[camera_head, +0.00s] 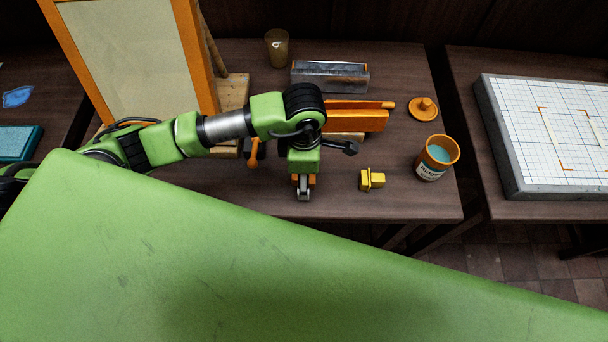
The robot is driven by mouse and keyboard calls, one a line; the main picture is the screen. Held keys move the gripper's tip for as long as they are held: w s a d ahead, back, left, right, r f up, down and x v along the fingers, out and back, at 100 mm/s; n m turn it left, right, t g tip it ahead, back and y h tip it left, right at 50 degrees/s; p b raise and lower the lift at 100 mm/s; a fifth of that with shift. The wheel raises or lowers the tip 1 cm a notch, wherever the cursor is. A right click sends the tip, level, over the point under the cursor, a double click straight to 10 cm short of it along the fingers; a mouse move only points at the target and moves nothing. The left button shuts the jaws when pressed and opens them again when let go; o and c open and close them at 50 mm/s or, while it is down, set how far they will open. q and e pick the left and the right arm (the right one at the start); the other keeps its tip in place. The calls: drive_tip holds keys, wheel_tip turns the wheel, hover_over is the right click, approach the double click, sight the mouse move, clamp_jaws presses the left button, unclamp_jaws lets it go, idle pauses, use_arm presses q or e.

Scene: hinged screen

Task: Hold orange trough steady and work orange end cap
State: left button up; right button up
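The orange trough (357,121) lies on the dark wooden table, right of my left wrist, with a light wooden piece under it. My arm hides its left end. I cannot tell the orange end cap for certain; small orange parts show beside my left gripper, but I cannot tell whether they belong to it. My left gripper (303,190) points down over the table, in front of and left of the trough's visible part. Its fingers look close together, seen from above, and whether they hold anything is unclear. My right gripper is out of view.
A yellow block (372,180), an orange-rimmed jar (432,170) and an orange knobbed lid (424,109) are on the right. A grey metal box (330,77) and brown cup (277,54) stand behind. An orange-framed screen (205,70) stands left. A gap separates the gridded board's table (470,65).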

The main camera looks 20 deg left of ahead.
use_arm(q)
drive_tip(key=c, duration=0.9)
drive_tip(key=shift+r, duration=0.55)
drive_tip(key=s+d+r+b, duration=0.4)
drive_tip(key=s+d+r, duration=0.3)
drive_tip(key=s+r, duration=0.5)
